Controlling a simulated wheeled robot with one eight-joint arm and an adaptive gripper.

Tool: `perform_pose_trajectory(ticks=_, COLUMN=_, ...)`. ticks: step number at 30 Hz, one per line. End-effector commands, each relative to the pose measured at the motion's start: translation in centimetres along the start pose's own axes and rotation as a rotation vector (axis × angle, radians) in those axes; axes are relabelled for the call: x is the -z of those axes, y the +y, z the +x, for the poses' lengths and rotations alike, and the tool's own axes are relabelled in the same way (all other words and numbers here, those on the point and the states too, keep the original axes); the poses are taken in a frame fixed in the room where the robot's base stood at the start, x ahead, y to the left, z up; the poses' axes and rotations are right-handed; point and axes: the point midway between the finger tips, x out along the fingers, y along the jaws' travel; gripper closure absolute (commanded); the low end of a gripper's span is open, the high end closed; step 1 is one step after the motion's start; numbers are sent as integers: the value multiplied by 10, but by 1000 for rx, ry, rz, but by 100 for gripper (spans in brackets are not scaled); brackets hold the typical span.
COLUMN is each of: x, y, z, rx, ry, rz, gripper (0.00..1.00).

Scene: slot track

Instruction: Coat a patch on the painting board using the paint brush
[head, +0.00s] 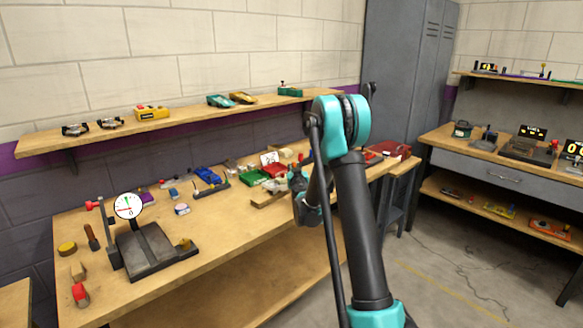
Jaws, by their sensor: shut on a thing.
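My arm reaches over the right part of the workbench (235,235). My gripper (297,177) is small, dark and partly covered by my own arm links. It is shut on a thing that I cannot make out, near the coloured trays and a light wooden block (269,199). I cannot pick out the paint brush for certain.
A dial gauge (128,206) on a dark base stands at the bench's left. A green tray (252,178), a red tray (274,170) and a blue car (207,175) lie mid-bench. A wall shelf (190,118) runs above. Open floor lies right, before another bench (500,160).

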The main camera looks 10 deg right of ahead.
Motion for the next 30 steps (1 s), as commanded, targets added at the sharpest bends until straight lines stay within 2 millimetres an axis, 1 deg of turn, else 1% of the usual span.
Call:
perform_pose_trajectory(ticks=3, x=1, y=-3, z=-2, rx=1, ry=0, rz=0, gripper=100)
perform_pose_trajectory(ticks=8, x=2, y=-6, z=2, rx=1, ry=0, rz=0, gripper=100)
perform_pose_trajectory(ticks=24, x=4, y=-35, z=33, rx=1, ry=0, rz=-1, gripper=100)
perform_pose_trajectory(ticks=30, x=3, y=-38, z=36, rx=0, ry=0, rz=0, gripper=100)
